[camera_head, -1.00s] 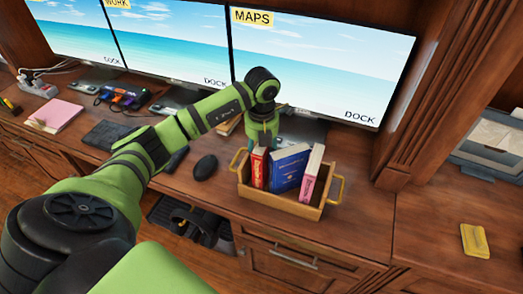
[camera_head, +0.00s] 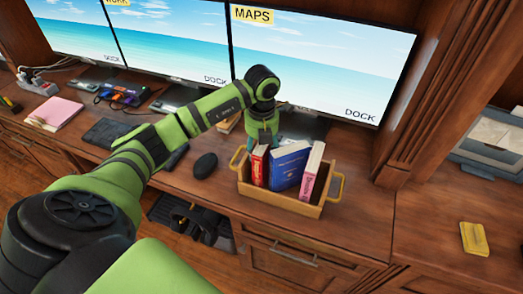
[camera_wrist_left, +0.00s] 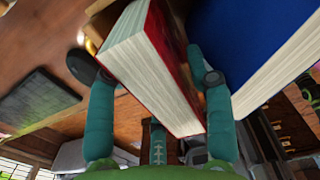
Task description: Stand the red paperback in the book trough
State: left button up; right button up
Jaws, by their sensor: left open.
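The red paperback (camera_head: 259,166) stands upright at the left end of the wooden book trough (camera_head: 282,207), beside a blue book (camera_head: 289,166). My left gripper (camera_head: 263,142) is just above and behind the red paperback, its fingertips partly hidden by the books. In the left wrist view the red paperback (camera_wrist_left: 172,62) shows its pale pages and red cover between the two spread green fingers of the gripper (camera_wrist_left: 150,75). The right finger sits in the space between it and the blue book (camera_wrist_left: 250,40). My right gripper is not in view.
A pink-spined book (camera_head: 310,175) stands at the trough's right end. A black mouse (camera_head: 204,166) lies left of the trough, a keyboard (camera_head: 108,132) farther left. Monitors (camera_head: 320,60) stand behind. The desk right of the trough is clear up to a yellow object (camera_head: 474,238).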

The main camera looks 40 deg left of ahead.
pick_arm(q)
notch_tip(320, 180, up, 10)
jog(key=shift+b, duration=0.9)
jog(key=shift+r, duration=0.55)
